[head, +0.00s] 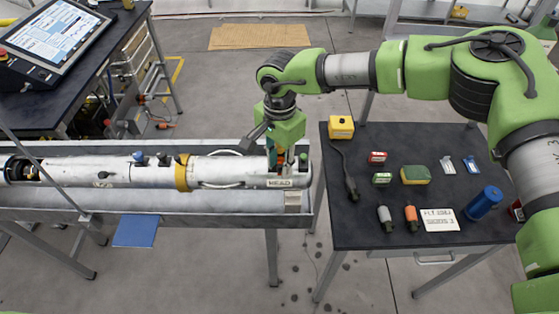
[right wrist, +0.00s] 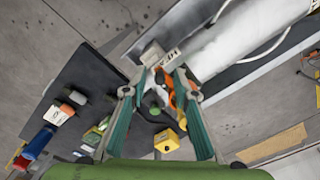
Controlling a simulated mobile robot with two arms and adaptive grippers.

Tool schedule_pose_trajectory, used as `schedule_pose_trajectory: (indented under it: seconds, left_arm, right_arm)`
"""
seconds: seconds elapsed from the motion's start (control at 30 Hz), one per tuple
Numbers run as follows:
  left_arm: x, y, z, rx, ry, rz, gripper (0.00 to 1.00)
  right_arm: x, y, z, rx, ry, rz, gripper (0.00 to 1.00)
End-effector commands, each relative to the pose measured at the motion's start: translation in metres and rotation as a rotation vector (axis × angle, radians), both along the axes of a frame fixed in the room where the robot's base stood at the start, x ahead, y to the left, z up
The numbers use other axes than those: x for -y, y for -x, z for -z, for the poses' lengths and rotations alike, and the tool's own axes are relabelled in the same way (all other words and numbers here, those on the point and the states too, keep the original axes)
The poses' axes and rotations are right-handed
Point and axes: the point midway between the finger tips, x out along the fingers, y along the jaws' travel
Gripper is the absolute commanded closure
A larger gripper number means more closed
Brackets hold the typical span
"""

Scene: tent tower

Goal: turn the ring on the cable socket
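A long white cylinder (head: 225,168) lies along a grey trough, its right end marked HEAD. My right gripper (head: 280,160) points down over that end. In the right wrist view its teal-padded fingers (right wrist: 165,80) stand apart. An orange part (right wrist: 168,88), perhaps the socket ring, shows between and partly behind the fingertips; I cannot tell whether they touch it. A small green round part (right wrist: 155,109) shows near it, and a green piece (head: 303,160) sits at the cylinder's end in the head view. The gripper hides most of the socket. My left gripper is not in view.
A dark table (head: 370,230) stands right of the trough (head: 230,203). It holds a yellow box (head: 341,127) with a black cable (head: 349,180), a green-yellow sponge (head: 415,175), a blue cylinder (head: 484,203) and several small parts. A monitor (head: 55,38) stands on a bench upper left.

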Motion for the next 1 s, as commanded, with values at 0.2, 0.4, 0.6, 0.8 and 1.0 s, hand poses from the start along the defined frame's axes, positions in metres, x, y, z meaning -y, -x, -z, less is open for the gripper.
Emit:
schedule_pose_trajectory:
  seconds: [0.2, 0.4, 0.6, 0.8, 1.0]
  left_arm:
    - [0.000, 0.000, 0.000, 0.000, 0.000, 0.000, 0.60]
    - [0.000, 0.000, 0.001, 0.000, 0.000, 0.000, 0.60]
    - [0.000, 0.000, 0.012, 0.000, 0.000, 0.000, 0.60]
    - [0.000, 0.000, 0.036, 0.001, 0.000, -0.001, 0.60]
    - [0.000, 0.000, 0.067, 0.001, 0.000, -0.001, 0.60]
  right_arm:
    - [0.000, 0.000, 0.000, 0.000, 0.000, 0.000, 1.00]
    - [0.000, 0.000, 0.000, 0.000, 0.000, 0.003, 1.00]
    - [-0.003, 0.000, 0.003, 0.000, 0.000, 0.046, 1.00]
    - [-0.011, -0.001, 0.006, 0.000, -0.003, 0.160, 1.00]
    - [-0.022, -0.004, 0.007, 0.000, -0.003, 0.336, 1.00]
